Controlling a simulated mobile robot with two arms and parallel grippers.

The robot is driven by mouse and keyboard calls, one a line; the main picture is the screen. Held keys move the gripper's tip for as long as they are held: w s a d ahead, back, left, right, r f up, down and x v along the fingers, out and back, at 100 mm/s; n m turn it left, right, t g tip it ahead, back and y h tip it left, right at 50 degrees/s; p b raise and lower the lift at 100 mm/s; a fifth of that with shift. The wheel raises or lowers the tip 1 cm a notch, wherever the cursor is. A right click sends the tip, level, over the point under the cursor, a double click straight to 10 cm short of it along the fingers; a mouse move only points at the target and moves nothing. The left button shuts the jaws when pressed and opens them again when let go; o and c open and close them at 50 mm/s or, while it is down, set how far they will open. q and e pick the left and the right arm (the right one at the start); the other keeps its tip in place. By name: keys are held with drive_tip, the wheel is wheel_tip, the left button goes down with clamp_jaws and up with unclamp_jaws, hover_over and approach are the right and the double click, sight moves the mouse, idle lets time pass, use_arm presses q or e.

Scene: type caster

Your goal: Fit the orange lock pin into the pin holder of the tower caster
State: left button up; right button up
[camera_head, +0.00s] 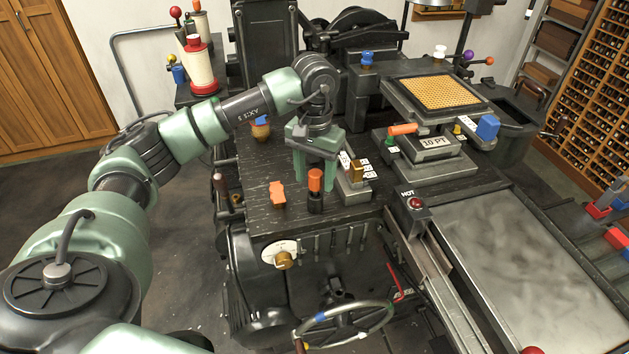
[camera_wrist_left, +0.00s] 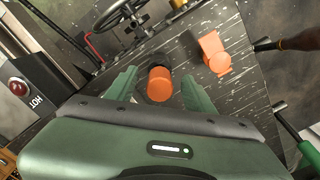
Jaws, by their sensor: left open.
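An upright orange cylinder (camera_head: 315,180), which looks like the lock pin, stands in a dark round base near the front edge of the black worktop (camera_head: 245,165). My left gripper (camera_head: 314,187) points down over it, open. In the left wrist view, the orange cylinder (camera_wrist_left: 160,85) shows between the two spread fingers (camera_wrist_left: 160,74), with a gap on both sides. A block marked 10 PT (camera_head: 432,143), perhaps part of the tower caster, stands further right. I cannot make out the pin holder for certain. My right gripper is not in view.
Small blocks with a brass piece (camera_head: 356,170) stand close on the right. A red HOT lamp (camera_head: 415,203) and handwheel (camera_head: 345,325) are at the front.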

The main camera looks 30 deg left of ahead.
use_arm(q)
wheel_tip(320, 180, up, 6)
drive_tip(key=shift+r+b, duration=0.1)
drive_tip(key=shift+b, duration=0.45)
